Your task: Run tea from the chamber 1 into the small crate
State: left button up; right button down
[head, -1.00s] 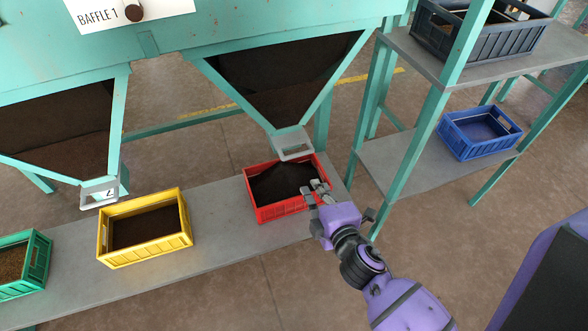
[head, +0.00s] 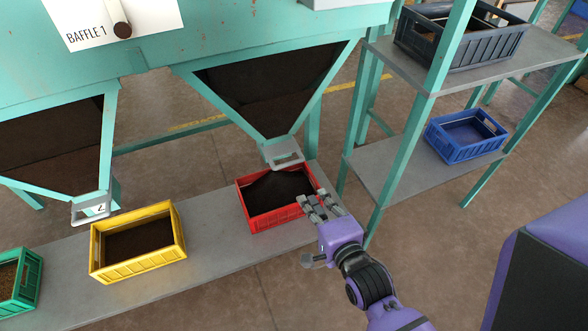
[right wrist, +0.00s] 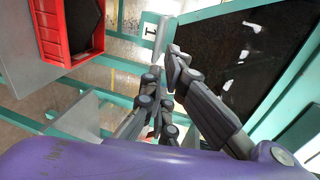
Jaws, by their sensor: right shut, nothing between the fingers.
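Two dark-windowed hopper chambers stand side by side. The right chamber (head: 275,95) ends in a grey spout (head: 282,154) above a red crate (head: 272,222) holding dark material. A mark like a 1 shows near that spout in the right wrist view (right wrist: 150,30). The left chamber (head: 55,145) has its own grey spout (head: 90,208). A sign (head: 115,18) reads BAFFLE 1, with a dark round knob on it. No crate is labelled small; an empty blue crate (head: 465,150) stands on the shelf. My right gripper (head: 318,200) is shut and empty, by the red crate's right front corner. My left gripper is out of view.
A yellow crate (head: 137,271) and a green crate (head: 36,297), both with contents, stand on the grey bench (head: 205,245). A large dark crate (head: 455,55) is on the upper shelf. Teal posts (head: 415,135) stand between bench and shelves. Bare floor lies in front.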

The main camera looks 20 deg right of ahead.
aim_at(290, 164)
jog(key=x, duration=1.3)
jog(key=shift+w+f, duration=0.1)
jog(key=shift+w, duration=0.3)
jog(key=shift+r+x, duration=0.15)
jog(key=shift+x, duration=0.65)
jog(key=shift+r+x, duration=0.15)
jog(key=shift+x, duration=0.6)
jog(key=shift+a+r, duration=0.1)
